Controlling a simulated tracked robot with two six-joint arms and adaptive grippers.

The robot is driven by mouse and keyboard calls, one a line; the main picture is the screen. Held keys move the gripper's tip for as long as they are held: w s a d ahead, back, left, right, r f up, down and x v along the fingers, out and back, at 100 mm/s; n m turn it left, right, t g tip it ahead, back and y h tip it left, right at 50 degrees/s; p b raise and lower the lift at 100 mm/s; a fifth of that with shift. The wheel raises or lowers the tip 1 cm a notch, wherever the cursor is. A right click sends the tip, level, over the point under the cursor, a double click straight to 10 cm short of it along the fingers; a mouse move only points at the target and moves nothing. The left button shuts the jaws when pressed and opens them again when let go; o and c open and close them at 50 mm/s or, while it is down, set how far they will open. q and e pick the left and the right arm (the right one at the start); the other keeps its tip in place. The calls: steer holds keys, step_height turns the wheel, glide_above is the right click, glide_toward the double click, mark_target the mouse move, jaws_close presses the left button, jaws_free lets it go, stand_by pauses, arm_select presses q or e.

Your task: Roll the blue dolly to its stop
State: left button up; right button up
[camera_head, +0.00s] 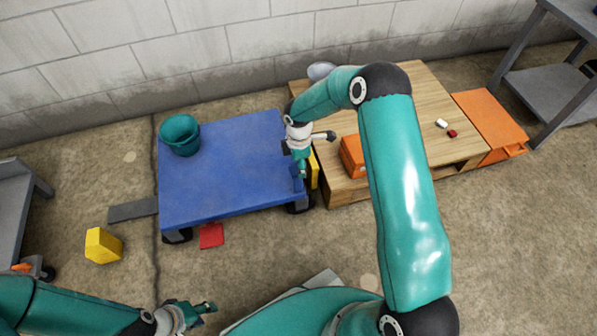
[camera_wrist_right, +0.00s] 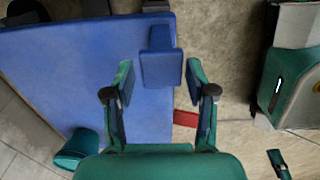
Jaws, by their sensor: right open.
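The blue dolly (camera_head: 225,175) stands on the floor in the middle left, with dark wheels under its edge. A small blue block-shaped handle (camera_wrist_right: 160,58) sticks up at its edge. My right gripper (camera_head: 299,172) is over the dolly's right edge. In the right wrist view the right gripper (camera_wrist_right: 160,85) is open, its fingers apart on either side of the handle's near end. I cannot tell whether they touch it. My left gripper (camera_head: 198,313) is low at the bottom, apart from the dolly; its finger gap is unclear. A yellow piece (camera_head: 315,170) shows at the dolly's right side.
A teal bucket (camera_head: 180,136) stands on the dolly. A wooden platform (camera_head: 430,90) with an orange box (camera_head: 352,156) stands close on the right. A yellow block (camera_head: 103,246), grey strip (camera_head: 133,210) and red plate (camera_head: 211,236) lie on the floor. The block wall is behind.

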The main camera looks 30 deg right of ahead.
step_height(320, 180, up, 6)
steer(key=shift+f, duration=0.1)
stand_by(0.5)
